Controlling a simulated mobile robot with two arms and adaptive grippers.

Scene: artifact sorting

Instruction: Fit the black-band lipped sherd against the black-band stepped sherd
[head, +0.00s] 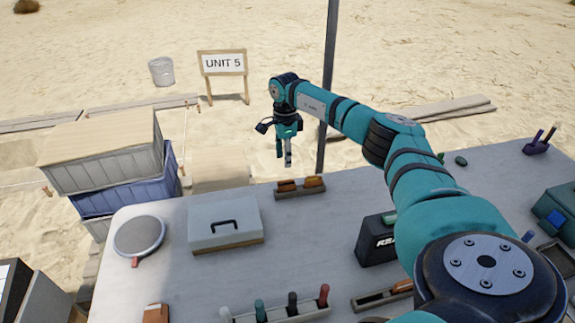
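My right gripper (284,158) hangs pointing down above the far side of the table, just behind and left of a small tray. I cannot tell whether its fingers are apart, and I see nothing between them. The tray (301,193) holds two orange-brown sherds, a left one (287,186) and a right one (314,182). Another orange-brown piece (402,286) lies in a tray at the front right, partly hidden by my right arm. A further brown piece (155,314) is cut by the bottom edge. The black bands, lip and step are too small to tell. My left gripper is out of view.
A grey lidded case (222,217) and a round grey disc (139,236) stand on the left of the table (310,240). A rack (283,314) of several handled tools is at the front. A black box (376,241) stands beside my arm. Stacked crates (113,165) stand off the table.

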